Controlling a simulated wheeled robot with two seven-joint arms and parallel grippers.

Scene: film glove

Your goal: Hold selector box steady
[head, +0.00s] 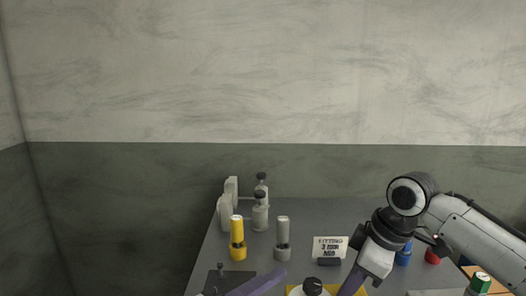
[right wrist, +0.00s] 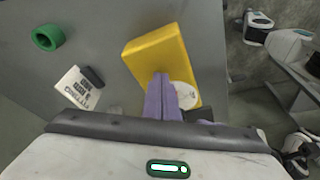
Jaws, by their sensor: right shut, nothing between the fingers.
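The selector box appears to be the yellow box (right wrist: 150,48) with a white round dial (right wrist: 186,95) in the right wrist view. In the head view, only part of its yellow top (head: 360,291) shows at the bottom edge, with a white dial and black knob (head: 312,285). My right gripper (right wrist: 165,80) has its purple fingers together and empty, over the box beside the dial; contact is unclear. In the head view, its purple finger (head: 352,284) is right of the knob. A purple finger of my left gripper (head: 262,283) shows left of the knob; its jaw opening is hidden.
A sign card (head: 330,247) stands behind the box. A yellow cylinder (head: 238,240), a grey cylinder (head: 282,240) and grey bottles (head: 260,210) stand at the back left. Blue, red and green items are near my right arm. A green ring (right wrist: 37,38) lies on the grey table (head: 350,211).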

